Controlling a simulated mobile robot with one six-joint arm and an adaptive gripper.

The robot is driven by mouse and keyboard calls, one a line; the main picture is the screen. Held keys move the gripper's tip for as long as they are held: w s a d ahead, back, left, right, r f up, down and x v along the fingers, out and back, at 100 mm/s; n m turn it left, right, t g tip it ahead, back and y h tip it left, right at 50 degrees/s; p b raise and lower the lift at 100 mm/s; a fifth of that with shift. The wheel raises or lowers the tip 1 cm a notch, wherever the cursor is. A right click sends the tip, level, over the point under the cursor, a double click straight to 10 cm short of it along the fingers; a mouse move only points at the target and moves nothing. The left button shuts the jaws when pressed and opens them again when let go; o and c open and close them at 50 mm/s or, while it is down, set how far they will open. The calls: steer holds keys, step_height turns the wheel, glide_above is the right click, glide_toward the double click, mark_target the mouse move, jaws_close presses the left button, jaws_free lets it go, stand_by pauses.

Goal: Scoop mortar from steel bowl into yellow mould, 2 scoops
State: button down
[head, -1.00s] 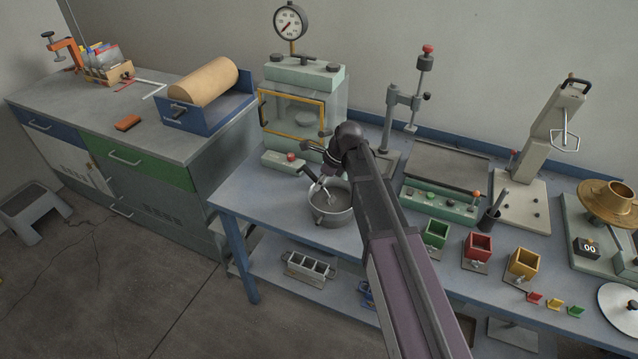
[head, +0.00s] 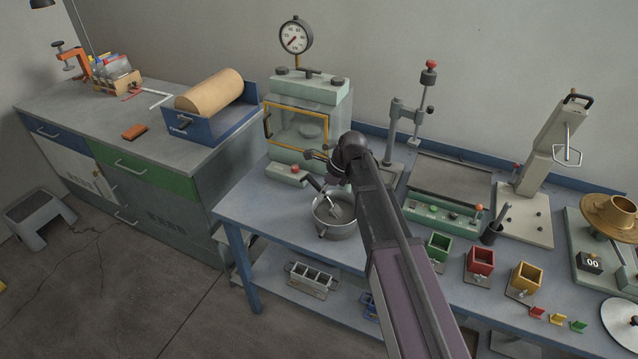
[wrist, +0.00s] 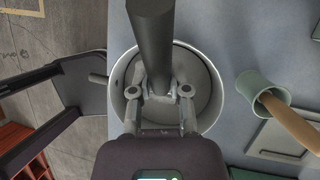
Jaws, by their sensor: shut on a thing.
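The steel bowl (head: 325,229) stands near the front left of the bench, with grey mortar (head: 343,212) inside. My gripper (head: 337,184) is over the bowl, shut on a tool with a thick dark handle (head: 313,183). I take this tool to be the scoop. Its pale lower part reaches into the bowl; whether it carries mortar I cannot tell. In the wrist view my gripper (wrist: 160,92) holds the handle (wrist: 150,40) above the bowl (wrist: 117,100). The yellow mould (head: 527,281) stands upright at the front right, its inside dark.
A green mould (head: 437,248) and a red mould (head: 479,262) stand between bowl and yellow mould. A dark upright holder (head: 492,234) is behind them. A pale green press (head: 305,110) stands behind the bowl. Small coloured pieces (head: 557,319) lie at the front right.

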step_height(320, 180, up, 17)
steer(key=p, duration=1.6)
steer(key=shift+f, duration=0.1)
steer(key=shift+a, duration=0.1)
